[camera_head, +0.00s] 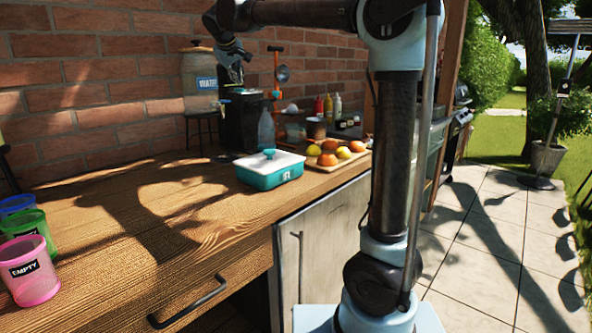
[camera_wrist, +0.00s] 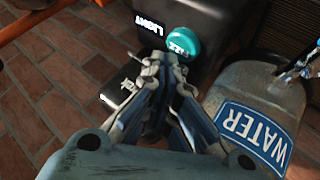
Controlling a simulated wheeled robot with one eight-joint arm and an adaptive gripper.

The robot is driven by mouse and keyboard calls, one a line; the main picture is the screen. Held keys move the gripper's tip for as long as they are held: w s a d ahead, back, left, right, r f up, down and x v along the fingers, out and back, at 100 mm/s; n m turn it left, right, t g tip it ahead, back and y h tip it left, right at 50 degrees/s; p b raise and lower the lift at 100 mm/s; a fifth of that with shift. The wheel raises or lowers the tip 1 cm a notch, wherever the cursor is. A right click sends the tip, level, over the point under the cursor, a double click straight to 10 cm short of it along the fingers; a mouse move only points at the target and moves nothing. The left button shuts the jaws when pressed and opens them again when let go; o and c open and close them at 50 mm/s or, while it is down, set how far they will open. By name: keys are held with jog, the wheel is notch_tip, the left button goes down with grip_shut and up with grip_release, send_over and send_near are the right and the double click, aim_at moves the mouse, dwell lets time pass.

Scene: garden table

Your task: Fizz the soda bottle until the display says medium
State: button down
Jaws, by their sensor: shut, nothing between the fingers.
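The black soda machine (camera_head: 240,122) stands against the brick wall. A translucent bluish bottle (camera_head: 266,131) is upright at its right side; I cannot tell how it is attached. In the wrist view, the machine's top (camera_wrist: 208,18) carries a display (camera_wrist: 150,26) reading "LIGHT" and a round teal button (camera_wrist: 183,45) with partly hidden white lettering. My gripper (camera_head: 237,80) is above the machine, pointing down. In the wrist view my gripper (camera_wrist: 160,60) is shut and empty, its fingertips just beside the button's lower edge; contact is unclear. The bottle is not clearly visible there.
A water dispenser (camera_head: 200,75) stands close left of the machine. A teal dish (camera_head: 270,170) with a white lid and a board of fruit (camera_head: 322,160) are in front and right. Several coloured cups (camera_head: 30,270) stand at left; the counter's middle is clear.

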jog(key=shift+r, duration=2.8)
jog(key=shift+w+f, duration=0.1)
jog(key=shift+f, duration=3)
